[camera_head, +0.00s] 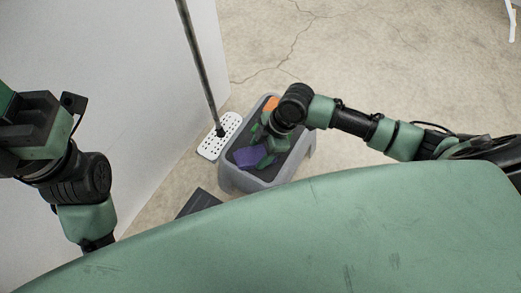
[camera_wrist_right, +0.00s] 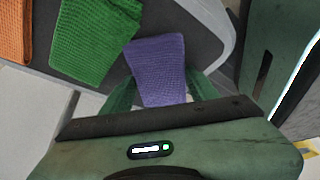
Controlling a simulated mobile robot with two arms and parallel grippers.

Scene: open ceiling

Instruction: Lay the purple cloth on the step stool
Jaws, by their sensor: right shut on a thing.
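The step stool (camera_head: 232,181) is grey with a dark top and stands on the floor at the middle of the head view. Its dark top also shows in the right wrist view (camera_wrist_right: 215,47). The purple cloth (camera_head: 246,156) is over the near end of the stool's top. My right gripper (camera_head: 264,152) is shut on it, and the cloth shows between the fingers in the right wrist view (camera_wrist_right: 158,68). I cannot tell whether the cloth's whole underside touches the top. My left arm is at the left of the head view, its fingertips not visible.
A green cloth (camera_wrist_right: 95,38) and an orange cloth (camera_head: 271,104) lie on the stool's far part. A white perforated plate with a pole (camera_head: 210,146) stands left of the stool, near a white wall (camera_head: 150,100). A dark flat object (camera_head: 198,203) lies nearby. Floor beyond is clear.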

